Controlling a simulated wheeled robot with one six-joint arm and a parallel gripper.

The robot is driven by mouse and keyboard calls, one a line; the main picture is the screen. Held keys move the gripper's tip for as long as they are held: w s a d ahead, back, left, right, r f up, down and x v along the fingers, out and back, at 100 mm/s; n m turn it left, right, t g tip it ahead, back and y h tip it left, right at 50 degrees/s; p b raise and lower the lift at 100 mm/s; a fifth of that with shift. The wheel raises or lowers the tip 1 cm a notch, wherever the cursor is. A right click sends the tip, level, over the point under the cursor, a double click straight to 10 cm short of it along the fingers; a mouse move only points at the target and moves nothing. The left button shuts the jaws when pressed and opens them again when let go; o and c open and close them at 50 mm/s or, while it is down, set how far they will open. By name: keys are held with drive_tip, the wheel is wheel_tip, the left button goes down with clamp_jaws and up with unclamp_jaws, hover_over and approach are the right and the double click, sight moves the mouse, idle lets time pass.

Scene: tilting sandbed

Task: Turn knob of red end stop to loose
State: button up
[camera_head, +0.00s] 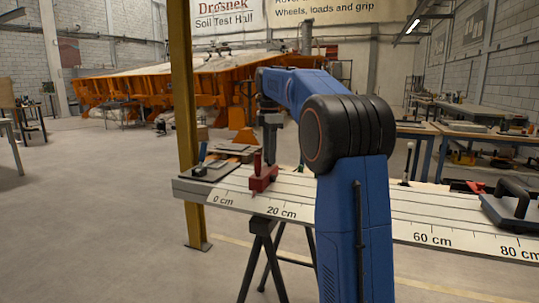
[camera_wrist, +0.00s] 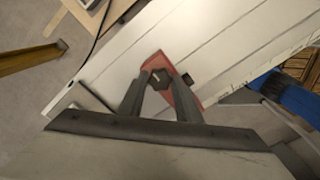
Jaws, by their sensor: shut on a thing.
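The red end stop (camera_head: 263,181) sits on the pale grooved board near its left end, between the 0 cm and 20 cm marks. It also shows in the wrist view (camera_wrist: 184,100) as a red bar lying across the board. Its dark knob (camera_wrist: 160,79) stands at one end of the bar, with a light mark on its top. My gripper (camera_head: 268,152) points down above the red end stop. In the wrist view my gripper (camera_wrist: 157,84) is shut on the knob, one finger on each side. The setting that the knob's mark points to is too small to read.
The long board (camera_head: 410,207) rests on a dark trestle (camera_head: 262,245). A dark block with a handle (camera_head: 512,205) lies at its right end. A flat dark plate (camera_head: 208,171) lies at its left end. A yellow post (camera_head: 184,110) stands close behind the board.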

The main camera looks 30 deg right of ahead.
idle(0.4)
drive_tip(key=o, duration=1.1)
drive_tip(key=shift+c, duration=0.2)
